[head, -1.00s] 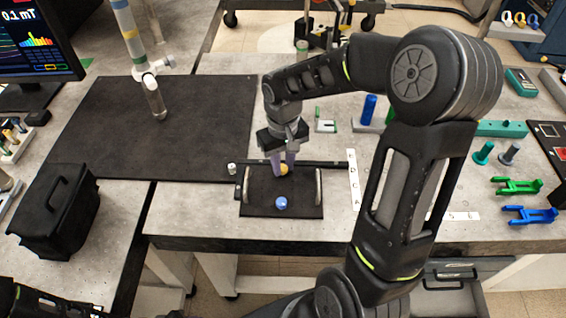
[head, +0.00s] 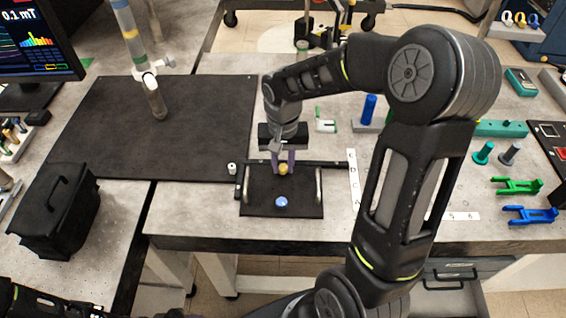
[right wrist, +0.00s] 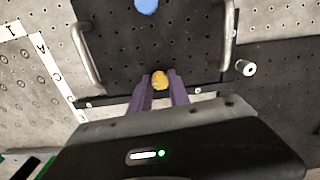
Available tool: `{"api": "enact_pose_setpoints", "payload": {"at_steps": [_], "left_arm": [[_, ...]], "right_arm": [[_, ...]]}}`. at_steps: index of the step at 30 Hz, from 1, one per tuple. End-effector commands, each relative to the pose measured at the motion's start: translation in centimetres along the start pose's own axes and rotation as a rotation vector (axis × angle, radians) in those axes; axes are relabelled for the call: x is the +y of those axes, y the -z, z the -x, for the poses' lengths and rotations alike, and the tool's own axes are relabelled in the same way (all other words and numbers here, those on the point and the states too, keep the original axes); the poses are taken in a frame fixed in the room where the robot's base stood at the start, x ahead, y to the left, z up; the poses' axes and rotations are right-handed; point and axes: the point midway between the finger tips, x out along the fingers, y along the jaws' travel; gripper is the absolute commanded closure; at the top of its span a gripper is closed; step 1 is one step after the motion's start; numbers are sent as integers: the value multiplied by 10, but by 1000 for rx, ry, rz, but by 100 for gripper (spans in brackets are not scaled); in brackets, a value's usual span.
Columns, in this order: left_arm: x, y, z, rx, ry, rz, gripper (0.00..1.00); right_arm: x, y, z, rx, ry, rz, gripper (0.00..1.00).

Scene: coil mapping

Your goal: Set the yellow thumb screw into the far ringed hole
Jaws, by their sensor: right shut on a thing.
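The yellow thumb screw (head: 283,169) is near the far edge of the small black plate (head: 259,208), which has a metal handle on each side. My right gripper (head: 283,167) is over that far edge, pointing down. Its purple fingers are shut on the yellow screw, which also shows between the fingertips in the right wrist view (right wrist: 160,80). I cannot tell whether the screw touches the plate. A blue knob (head: 281,202) sits nearer on the plate. The ringed holes cannot be made out. My left gripper is out of view.
A small white knob (head: 232,168) stands just left of the plate. A large black mat (head: 170,125) and a black case (head: 55,210) lie further left. Labelled strips (head: 352,172) and green and blue brackets (head: 530,215) are to the right.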

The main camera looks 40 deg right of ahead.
Motion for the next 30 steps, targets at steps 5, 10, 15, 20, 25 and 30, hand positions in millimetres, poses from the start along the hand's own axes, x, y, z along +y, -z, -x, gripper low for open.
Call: {"api": "enact_pose_setpoints", "payload": {"at_steps": [5, 10, 15, 20, 25, 30], "left_arm": [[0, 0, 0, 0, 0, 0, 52], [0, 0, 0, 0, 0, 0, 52], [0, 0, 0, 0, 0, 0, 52], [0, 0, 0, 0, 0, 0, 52], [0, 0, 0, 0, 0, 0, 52], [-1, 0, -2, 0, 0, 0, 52]], "right_arm": [[1, -1, -1, -3, -1, 0, 77], [0, -1, -1, -2, -1, 1, 63], [0, 0, 0, -1, 0, 2, 52], [0, 0, 0, -1, 0, 2, 52], [0, 0, 5, 1, 0, 3, 52], [-1, 1, 26, 4, 3, 2, 52]]}}
